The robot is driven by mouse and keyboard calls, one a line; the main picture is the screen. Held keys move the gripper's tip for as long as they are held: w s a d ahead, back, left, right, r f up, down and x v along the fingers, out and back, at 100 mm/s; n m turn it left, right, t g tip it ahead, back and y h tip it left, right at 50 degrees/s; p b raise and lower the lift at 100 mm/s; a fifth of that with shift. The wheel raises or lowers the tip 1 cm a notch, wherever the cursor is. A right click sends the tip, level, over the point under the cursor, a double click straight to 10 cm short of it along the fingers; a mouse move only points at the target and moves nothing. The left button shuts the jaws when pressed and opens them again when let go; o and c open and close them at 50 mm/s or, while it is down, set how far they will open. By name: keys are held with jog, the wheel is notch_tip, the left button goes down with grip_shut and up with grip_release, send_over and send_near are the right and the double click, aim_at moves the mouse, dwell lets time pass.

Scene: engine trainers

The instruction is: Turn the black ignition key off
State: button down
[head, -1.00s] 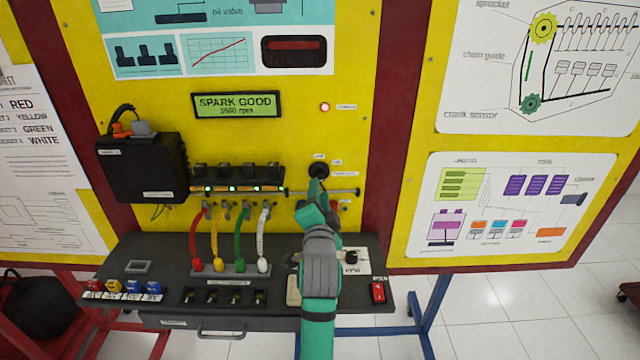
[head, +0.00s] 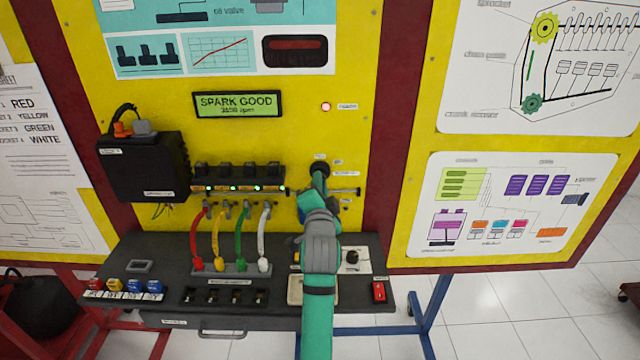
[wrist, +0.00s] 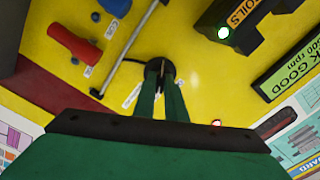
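The black ignition switch (head: 319,167) is a round black fitting on the yellow panel, right of the row of coils. My gripper (head: 319,178) reaches it from below, with its green fingers pointing at the panel. In the wrist view the fingertips (wrist: 160,70) close around the thin key (wrist: 162,64) in front of the black disc (wrist: 146,72). The fingers hide most of the key, so its exact angle is hard to read. The display (head: 237,104) reads SPARK GOOD, and the red lamp (head: 326,107) is lit.
A thin metal rod (head: 345,191) runs across the panel just below the switch. Coloured leads (head: 240,240) rise from the bench at left. A knob (head: 352,257) and a red switch (head: 379,292) sit on the bench at right. A red-handled part (wrist: 75,44) is close to the fingers.

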jog(key=shift+d+n, duration=0.15)
jog(key=shift+n, duration=0.25)
jog(key=n, duration=1.1)
jog(key=shift+d, duration=0.1)
dwell(0.4)
jog(key=c, duration=1.8)
grip_release()
jog(key=shift+s+a, duration=0.15)
jog(key=shift+a, duration=0.05)
